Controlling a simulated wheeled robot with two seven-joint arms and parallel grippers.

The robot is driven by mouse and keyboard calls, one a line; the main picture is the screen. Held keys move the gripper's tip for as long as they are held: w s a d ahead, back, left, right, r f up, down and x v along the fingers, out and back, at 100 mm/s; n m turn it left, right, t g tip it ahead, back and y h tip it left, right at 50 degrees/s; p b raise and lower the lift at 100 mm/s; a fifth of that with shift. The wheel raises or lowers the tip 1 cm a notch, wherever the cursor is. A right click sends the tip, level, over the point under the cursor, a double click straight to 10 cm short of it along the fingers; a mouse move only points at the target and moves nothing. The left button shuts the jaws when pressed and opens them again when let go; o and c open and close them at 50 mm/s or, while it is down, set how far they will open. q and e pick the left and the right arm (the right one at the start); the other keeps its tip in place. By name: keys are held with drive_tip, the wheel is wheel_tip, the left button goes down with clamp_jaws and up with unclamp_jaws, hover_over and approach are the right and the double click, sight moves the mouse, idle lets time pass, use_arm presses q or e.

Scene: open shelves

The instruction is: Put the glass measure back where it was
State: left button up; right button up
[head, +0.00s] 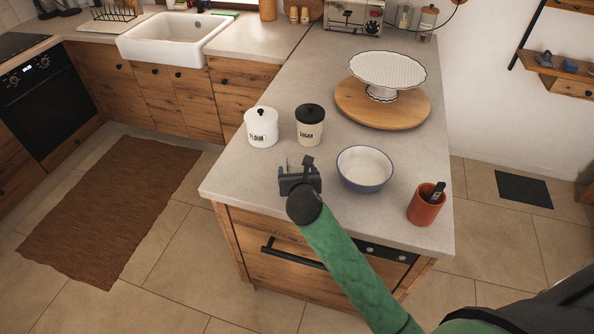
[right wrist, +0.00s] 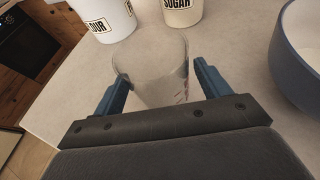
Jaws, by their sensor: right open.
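The glass measure (right wrist: 158,65) is a clear cup with reddish marks on its side. In the right wrist view it stands upright on the counter, between the blue fingers of my right gripper (right wrist: 160,88). The fingers are open on either side of it. In the head view my right gripper (head: 300,172) is over the front part of the counter, and the measure (head: 293,163) shows only faintly behind it. My left gripper is not in view.
A flour canister (head: 262,128) and a sugar canister (head: 309,127) stand just beyond the measure. A blue-rimmed bowl (head: 364,168) is to the right, then a terracotta pot (head: 425,206). A cake stand (head: 386,72) on a round board (head: 350,103) is farther back. The counter's left edge is close.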

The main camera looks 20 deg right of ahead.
drive_tip(key=b+v, duration=0.2)
drive_tip(key=v, duration=0.7)
drive_tip(key=shift+b, duration=0.3)
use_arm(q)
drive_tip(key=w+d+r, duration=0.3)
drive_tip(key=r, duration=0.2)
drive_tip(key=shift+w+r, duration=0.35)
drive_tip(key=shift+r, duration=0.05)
use_arm(e)
drive_tip(key=shift+s+a+r, duration=0.1)
drive_tip(key=shift+s+r, duration=0.2)
drive_tip(key=shift+s, duration=0.3)
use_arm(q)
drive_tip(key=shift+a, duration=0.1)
